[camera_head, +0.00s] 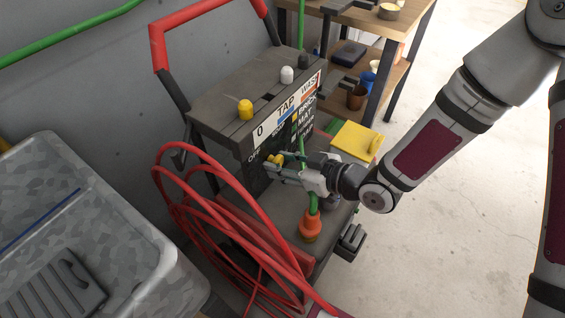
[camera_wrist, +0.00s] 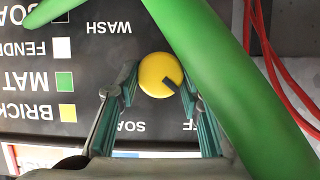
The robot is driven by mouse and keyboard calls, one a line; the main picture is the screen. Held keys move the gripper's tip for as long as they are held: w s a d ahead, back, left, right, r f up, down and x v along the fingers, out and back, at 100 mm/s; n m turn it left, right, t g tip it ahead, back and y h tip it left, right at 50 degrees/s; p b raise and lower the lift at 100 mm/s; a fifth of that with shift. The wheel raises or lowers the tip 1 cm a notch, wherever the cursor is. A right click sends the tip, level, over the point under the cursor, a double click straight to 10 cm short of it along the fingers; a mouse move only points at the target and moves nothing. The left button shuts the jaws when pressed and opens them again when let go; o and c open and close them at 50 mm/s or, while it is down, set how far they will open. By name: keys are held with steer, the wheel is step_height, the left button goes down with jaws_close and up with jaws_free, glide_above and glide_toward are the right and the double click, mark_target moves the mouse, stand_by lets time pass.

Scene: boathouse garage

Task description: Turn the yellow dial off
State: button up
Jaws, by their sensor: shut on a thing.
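The yellow dial (camera_wrist: 157,72) is on the dark front panel of the cart, and its round face shows in the wrist view. A dark pointer mark on it points to the lower right, towards the partly hidden OFF label (camera_wrist: 187,126). WASH and SOAK labels, upside down here, stand around it. My gripper (camera_wrist: 162,88) is shut on the dial, one finger on each side. In the head view my gripper (camera_head: 283,170) reaches the panel from the right, with a bit of the dial (camera_head: 274,159) at its tips.
A green hose (camera_wrist: 215,85) crosses close to my right finger in the wrist view. Red hose loops (camera_head: 180,205) hang left of the panel. An orange fitting (camera_head: 311,225) stands below my gripper. A yellow box (camera_head: 352,143) is behind. The floor at right is clear.

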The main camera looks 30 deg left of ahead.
steer(key=o, duration=1.2)
steer(key=shift+c, duration=0.2)
steer(key=shift+d, duration=0.15)
steer(key=v, duration=1.1)
steer(key=shift+d+r, duration=0.25)
steer(key=shift+d, duration=0.05)
